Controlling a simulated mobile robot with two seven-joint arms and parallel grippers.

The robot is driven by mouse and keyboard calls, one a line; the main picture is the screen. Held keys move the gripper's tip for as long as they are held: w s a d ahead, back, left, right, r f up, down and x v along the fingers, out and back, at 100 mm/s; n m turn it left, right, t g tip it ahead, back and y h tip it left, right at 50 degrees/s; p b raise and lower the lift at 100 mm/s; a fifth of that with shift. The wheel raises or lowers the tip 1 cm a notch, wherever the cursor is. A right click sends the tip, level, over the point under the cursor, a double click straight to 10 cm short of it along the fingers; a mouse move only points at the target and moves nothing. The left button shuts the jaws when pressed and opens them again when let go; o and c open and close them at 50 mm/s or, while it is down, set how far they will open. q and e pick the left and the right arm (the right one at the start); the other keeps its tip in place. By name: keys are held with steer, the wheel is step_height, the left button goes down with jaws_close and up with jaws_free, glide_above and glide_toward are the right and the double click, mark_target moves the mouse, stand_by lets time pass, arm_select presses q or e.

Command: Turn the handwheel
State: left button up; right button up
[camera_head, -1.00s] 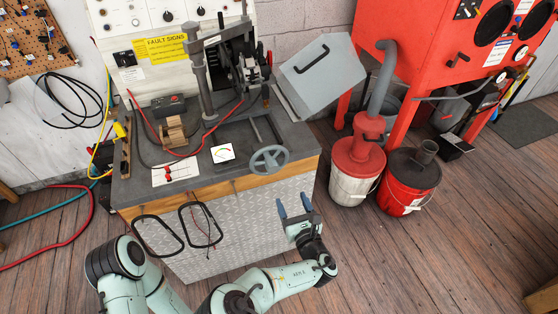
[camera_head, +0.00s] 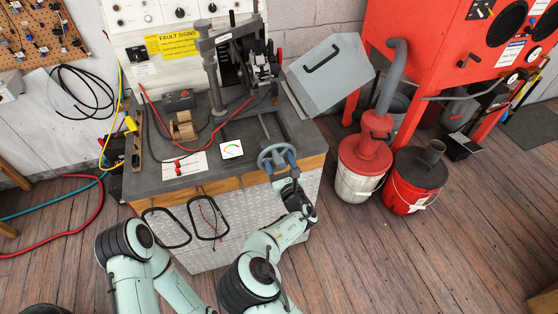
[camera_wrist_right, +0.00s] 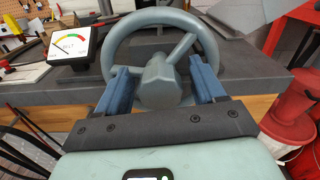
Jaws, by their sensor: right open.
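The grey handwheel (camera_head: 277,157) stands at the front right edge of the dark bench top. In the right wrist view the handwheel (camera_wrist_right: 152,24) fills the upper middle, with its rim, spokes and hub visible. My right gripper (camera_head: 279,165) is at the wheel. Its two blue fingers (camera_wrist_right: 163,88) are spread apart, one on each side of the hub. Nothing is clamped between them, and I cannot tell whether they touch the wheel. My left gripper is not in view.
A gauge marked BELT (camera_wrist_right: 71,46) stands left of the wheel; it also shows in the head view (camera_head: 231,149). A press-like stand (camera_head: 213,75) is behind. A grey hinged box (camera_head: 330,75) and red-lidded bucket (camera_head: 358,185) are right.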

steer(key=shift+w+a, duration=0.1)
steer(key=shift+w, duration=0.1)
steer(key=c, duration=1.1)
steer(key=shift+o, duration=0.2)
